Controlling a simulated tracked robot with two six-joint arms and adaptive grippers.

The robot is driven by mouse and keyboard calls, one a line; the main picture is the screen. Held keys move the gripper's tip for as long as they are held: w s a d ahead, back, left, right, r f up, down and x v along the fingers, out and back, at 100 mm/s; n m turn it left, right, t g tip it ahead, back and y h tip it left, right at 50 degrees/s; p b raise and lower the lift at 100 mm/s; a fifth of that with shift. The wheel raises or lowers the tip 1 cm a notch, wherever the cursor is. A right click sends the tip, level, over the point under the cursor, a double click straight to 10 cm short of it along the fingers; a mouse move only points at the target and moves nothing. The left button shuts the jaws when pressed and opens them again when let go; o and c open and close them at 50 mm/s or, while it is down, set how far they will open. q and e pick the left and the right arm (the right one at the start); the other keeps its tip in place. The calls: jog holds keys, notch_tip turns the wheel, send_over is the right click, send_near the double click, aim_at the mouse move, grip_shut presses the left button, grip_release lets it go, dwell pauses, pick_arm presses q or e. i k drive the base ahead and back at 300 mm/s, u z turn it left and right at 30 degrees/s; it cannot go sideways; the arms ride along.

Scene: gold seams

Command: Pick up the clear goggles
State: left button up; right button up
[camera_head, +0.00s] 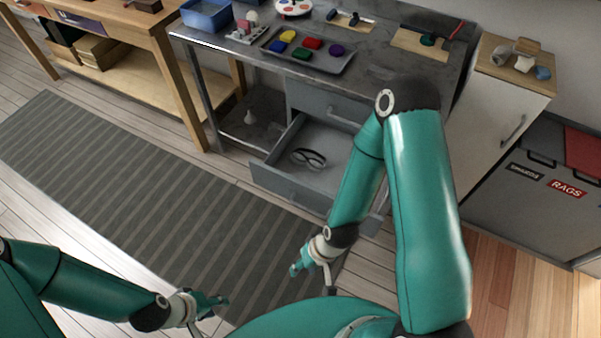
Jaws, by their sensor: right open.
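The clear goggles (308,158), with dark rims, lie in the open grey drawer (273,181) under the metal workbench. Nothing grips them. My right gripper (308,274) is open and empty, below and in front of the drawer, well apart from the goggles. My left gripper (212,306) is at the lower left over the floor, far from the drawer. It seems empty, but its finger gap is too unclear to judge. My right arm passes in front of the drawer's right part and hides it.
The metal workbench (385,72) holds a tray (338,64) of coloured lumps, a blue bin (207,14) and tools. A wooden table (130,22) stands at left. A white cabinet (490,112) and a bin labelled RAGS (545,215) stand at right. The striped mat (130,185) is clear.

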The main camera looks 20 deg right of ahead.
aim_at(316, 165)
jog(key=z, duration=0.15)
jog(key=i, duration=0.9)
jog(key=u, duration=0.05)
